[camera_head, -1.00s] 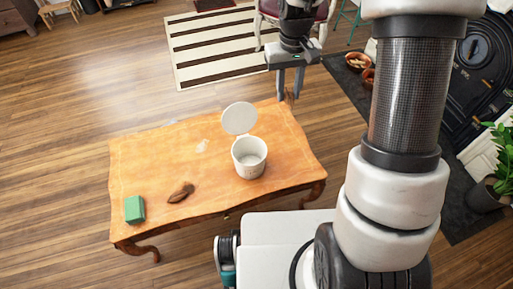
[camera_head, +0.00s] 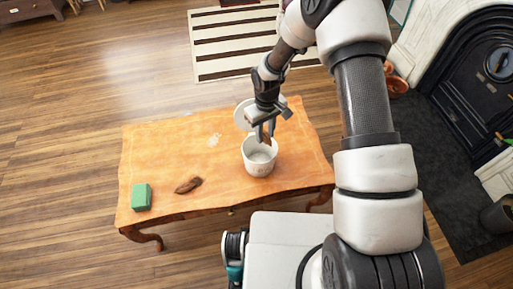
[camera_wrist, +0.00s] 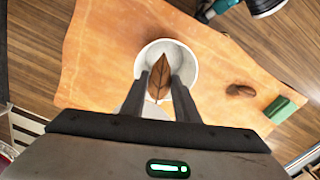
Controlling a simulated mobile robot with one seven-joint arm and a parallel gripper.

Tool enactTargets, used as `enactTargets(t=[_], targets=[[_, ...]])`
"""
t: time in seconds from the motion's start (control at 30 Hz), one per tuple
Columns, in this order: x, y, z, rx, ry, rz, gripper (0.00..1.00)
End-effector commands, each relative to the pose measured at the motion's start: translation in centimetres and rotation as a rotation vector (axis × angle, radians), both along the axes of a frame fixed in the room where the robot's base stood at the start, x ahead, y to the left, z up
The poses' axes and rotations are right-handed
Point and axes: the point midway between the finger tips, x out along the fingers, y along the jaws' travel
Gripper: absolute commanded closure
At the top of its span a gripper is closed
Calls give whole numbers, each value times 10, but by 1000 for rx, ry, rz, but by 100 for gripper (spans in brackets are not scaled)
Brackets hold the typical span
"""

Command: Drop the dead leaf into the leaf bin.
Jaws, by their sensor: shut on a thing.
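The dead leaf (camera_wrist: 159,76) is brown and pointed, held between the fingers of my gripper (camera_wrist: 161,80). In the head view my gripper (camera_head: 265,133) is over the back part of the bin's mouth, with a bit of the brown leaf at its fingertips. The leaf bin (camera_head: 260,160) is a white round pot on the table, with its pale lid (camera_head: 241,117) raised at the back and partly hidden by my gripper. In the wrist view the leaf lies in front of the open white bin (camera_wrist: 190,58). The bin's inside looks empty in the head view.
The wooden table (camera_head: 160,160) also bears a green block (camera_head: 141,197) and a brown, pod-like object (camera_head: 188,185) at its left front. A pale patch (camera_head: 214,140) lies on the tabletop. The table's right end is clear.

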Motion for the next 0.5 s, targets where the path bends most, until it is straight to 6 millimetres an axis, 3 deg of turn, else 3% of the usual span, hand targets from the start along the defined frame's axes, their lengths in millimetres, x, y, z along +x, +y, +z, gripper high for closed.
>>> enactTargets(t=[0.5], targets=[[0,0,-54,-1,1,-1,93]])
